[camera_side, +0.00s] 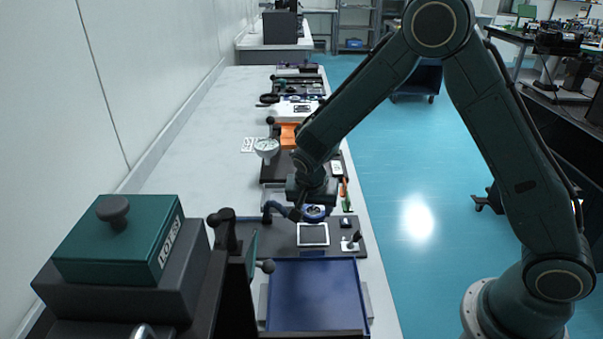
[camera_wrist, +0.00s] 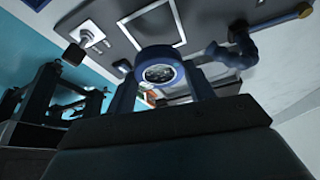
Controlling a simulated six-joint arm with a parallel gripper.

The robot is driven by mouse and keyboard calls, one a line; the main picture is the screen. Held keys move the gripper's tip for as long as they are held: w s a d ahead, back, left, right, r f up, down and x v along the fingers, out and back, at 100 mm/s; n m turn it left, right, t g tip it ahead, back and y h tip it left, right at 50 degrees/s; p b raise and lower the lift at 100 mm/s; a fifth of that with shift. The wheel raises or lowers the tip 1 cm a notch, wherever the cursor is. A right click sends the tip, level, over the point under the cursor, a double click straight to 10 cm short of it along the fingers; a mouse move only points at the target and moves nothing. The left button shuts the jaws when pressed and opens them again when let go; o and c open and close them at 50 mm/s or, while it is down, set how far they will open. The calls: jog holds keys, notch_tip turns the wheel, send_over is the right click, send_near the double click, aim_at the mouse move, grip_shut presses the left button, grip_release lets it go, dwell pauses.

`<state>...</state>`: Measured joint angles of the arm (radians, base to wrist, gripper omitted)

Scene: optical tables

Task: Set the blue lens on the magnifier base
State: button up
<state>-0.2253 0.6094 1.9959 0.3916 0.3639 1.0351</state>
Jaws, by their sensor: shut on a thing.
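The blue lens shows in the wrist view as a thick blue ring (camera_wrist: 159,56) around clear glass. My gripper (camera_wrist: 161,74) is shut on it, one finger at each side. In the side view my gripper (camera_side: 303,208) points down over the dark board, with the blue lens (camera_side: 314,213) at its tip, partly hidden by the gripper. A curved dark blue stand (camera_side: 271,209), apparently the magnifier base, is just left of the lens; it also shows right of the lens in the wrist view (camera_wrist: 238,48). I cannot tell whether lens and stand touch.
A white-framed dark plate (camera_side: 313,234) lies on the board below the gripper. A small metal piece with a black knob (camera_side: 352,242) is to its right. A blue tray (camera_side: 315,296) is in front. A dark green-topped box (camera_side: 120,240) stands at near left.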

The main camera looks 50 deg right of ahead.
aim_at(314, 233)
jog(key=shift+f, duration=3)
jog(key=shift+f, duration=0.7)
jog(key=o, duration=1)
jog(key=shift+s, duration=0.1)
jog(key=shift+c, duration=0.2)
jog(key=shift+r, duration=0.1)
jog(key=shift+o, duration=0.2)
jog(key=shift+r, duration=0.65)
jog(key=v, duration=1.2)
jog(key=shift+f, duration=0.1)
